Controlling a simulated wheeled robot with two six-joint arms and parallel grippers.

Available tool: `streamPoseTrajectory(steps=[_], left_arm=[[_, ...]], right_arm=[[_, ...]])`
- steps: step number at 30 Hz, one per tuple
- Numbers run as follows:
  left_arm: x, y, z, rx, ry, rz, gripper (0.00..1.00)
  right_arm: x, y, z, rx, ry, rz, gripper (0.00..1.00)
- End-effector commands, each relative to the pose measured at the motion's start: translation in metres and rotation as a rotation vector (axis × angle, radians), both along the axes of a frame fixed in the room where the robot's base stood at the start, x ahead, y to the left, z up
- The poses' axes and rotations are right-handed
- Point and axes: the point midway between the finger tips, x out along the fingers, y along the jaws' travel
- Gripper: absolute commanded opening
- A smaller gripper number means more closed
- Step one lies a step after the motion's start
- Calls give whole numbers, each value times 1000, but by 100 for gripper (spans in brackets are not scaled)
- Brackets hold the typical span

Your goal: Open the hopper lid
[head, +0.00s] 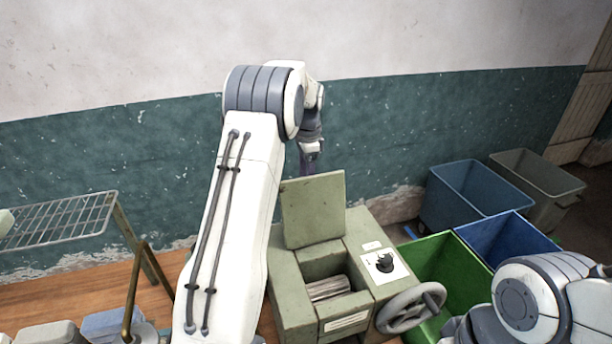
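The hopper lid (313,212) is a square green-grey panel, raised and standing steeply at the back of the hopper opening. The machine body (293,303) is the same green-grey, and its open mouth shows a pale ribbed roller (328,288) inside. My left arm reaches up past the machine's left side, and my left gripper (311,165) points down just behind the lid's top edge. Its fingertips are partly hidden by the lid, so I cannot tell whether they touch it. My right arm shows at the lower right; its gripper is out of view.
A dial (385,263) and a handwheel (410,307) are on the machine's right side. Green (432,262), blue (510,238) and grey (540,176) bins stand to the right. A wire rack (60,220) stands at the left. The wall (420,130) is close behind.

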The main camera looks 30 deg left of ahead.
Motion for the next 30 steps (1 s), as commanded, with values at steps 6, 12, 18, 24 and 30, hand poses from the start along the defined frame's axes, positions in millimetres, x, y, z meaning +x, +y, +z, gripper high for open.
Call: streamPoseTrajectory(steps=[6,12,18,24,30], left_arm=[[4,4,6,9,-21,2,45],[3,3,29,11,-27,3,45],[0,1,70,8,-19,4,45],[-2,-3,98,5,-8,1,45],[-4,-4,106,2,-3,1,45]], right_arm=[[0,0,-1,0,0,0,50],[0,0,-14,0,0,1,50],[0,0,-25,0,0,2,50],[0,0,-29,0,0,3,50],[0,0,-29,0,0,3,50]])
